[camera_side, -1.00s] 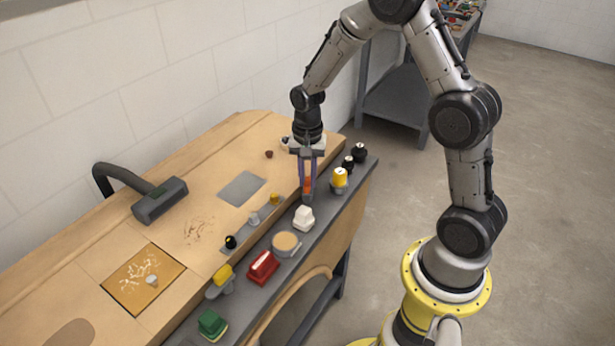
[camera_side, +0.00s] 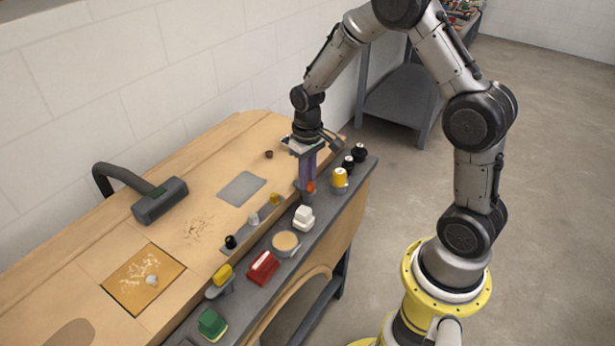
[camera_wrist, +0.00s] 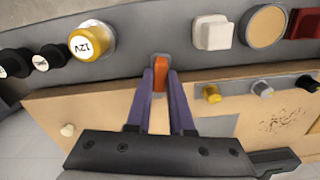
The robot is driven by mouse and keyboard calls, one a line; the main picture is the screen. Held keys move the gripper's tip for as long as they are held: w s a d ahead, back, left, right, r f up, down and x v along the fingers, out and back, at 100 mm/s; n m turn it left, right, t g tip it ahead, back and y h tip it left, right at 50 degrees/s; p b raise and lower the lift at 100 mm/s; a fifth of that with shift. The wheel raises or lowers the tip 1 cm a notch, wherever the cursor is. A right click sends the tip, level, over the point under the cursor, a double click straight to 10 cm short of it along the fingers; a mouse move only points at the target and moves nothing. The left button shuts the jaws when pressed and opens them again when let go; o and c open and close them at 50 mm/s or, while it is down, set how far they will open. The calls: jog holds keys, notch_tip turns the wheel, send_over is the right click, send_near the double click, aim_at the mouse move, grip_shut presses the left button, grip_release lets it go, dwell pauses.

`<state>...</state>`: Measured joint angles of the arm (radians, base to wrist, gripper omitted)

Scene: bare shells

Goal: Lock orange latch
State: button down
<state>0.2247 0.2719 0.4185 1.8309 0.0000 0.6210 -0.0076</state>
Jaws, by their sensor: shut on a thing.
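The orange latch (camera_wrist: 160,74) sits on the grey front panel, between the yellow 12V knob and the white switch. It is mostly hidden by my fingers in the side view, where a bit of orange (camera_side: 310,187) shows. My gripper (camera_wrist: 161,88) has its two purple fingers closed around the latch, one on each side. In the side view my gripper (camera_side: 306,190) points down at the panel's edge and is turned about its own axis. I cannot tell from these views whether the latch is locked.
The yellow 12V knob (camera_wrist: 92,40) and several black knobs (camera_wrist: 54,57) stand on one side of the latch. The white switch (camera_wrist: 212,32), round tan button (camera_wrist: 263,26) and red switch (camera_side: 263,267) stand on the other. A hammer-like grey tool (camera_side: 160,201) lies on the bench.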

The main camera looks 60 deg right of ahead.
jog(key=shift+r+n, duration=0.1)
jog(key=shift+n, duration=1.1)
jog(key=c, duration=0.8)
grip_release()
notch_tip(320, 180, up, 14)
